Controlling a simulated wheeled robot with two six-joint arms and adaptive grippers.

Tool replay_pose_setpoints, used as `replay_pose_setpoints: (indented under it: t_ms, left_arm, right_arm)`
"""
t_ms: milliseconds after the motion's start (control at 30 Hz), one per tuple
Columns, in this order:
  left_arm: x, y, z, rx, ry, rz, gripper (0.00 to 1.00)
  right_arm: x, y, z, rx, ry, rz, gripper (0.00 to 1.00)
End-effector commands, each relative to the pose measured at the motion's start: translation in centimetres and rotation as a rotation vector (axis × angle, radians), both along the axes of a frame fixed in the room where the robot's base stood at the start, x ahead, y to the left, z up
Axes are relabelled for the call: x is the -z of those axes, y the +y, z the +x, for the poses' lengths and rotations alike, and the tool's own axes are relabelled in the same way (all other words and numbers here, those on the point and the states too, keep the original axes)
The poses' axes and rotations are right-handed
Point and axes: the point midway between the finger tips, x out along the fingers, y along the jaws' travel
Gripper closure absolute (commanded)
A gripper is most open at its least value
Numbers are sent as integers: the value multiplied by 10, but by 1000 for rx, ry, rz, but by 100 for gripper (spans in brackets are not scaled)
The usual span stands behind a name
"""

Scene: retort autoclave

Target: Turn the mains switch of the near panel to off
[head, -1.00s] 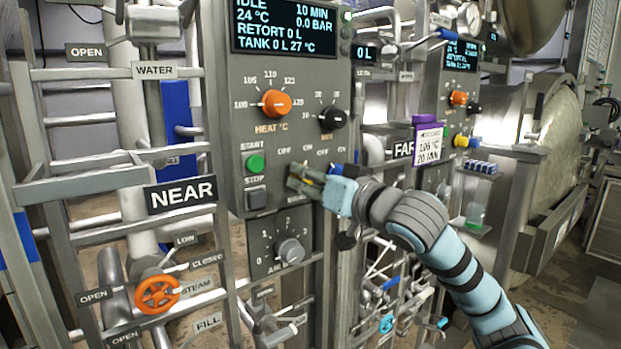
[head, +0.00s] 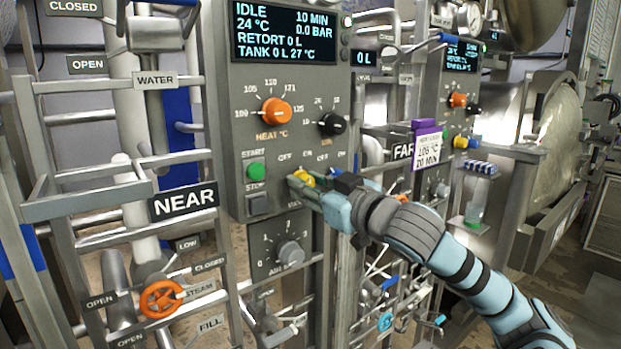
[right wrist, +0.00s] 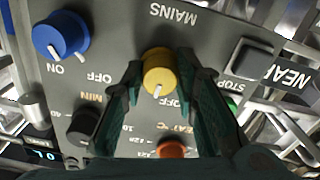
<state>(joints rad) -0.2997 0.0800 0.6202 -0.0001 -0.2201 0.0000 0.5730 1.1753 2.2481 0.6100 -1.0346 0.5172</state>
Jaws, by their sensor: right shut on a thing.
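The near panel (head: 237,105) is a grey box beside the NEAR sign. Its mains switch is a yellow knob (head: 305,178), partly hidden by my right gripper (head: 308,187) in the head view. In the right wrist view, which shows the panel upside down, the yellow knob (right wrist: 157,68) sits under the MAINS label, between the two dark fingers of my right gripper (right wrist: 160,66), which are shut on it. Its white mark points nearly straight down in that picture, to the left of the word OFF (right wrist: 182,103). The ON label is hidden there. My left gripper is out of view.
A blue knob (right wrist: 60,36) is beside the mains switch. The black MIN knob (head: 332,123), orange heat knob (head: 275,112), green start button (head: 256,172) and grey air knob (head: 290,253) are close around. Pipes and rails surround the panel.

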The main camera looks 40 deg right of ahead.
Motion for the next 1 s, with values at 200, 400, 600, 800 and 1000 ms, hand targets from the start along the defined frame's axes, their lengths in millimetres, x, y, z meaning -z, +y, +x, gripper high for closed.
replay_pose_setpoints:
  t_ms: [200, 400, 600, 800, 1000]
  left_arm:
    - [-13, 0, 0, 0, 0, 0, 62]
    - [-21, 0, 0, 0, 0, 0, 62]
    - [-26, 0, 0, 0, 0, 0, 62]
    - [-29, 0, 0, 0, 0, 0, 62]
    - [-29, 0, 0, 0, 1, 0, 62]
  right_arm:
    - [-3, 0, 0, 1, 4, -199, 100]
    - [-2, 0, 0, 1, 8, -362, 100]
    - [-2, 0, 0, 1, 9, -477, 100]
    - [-1, 0, 0, 1, 10, -542, 100]
    - [-1, 0, 0, 1, 10, -564, 100]
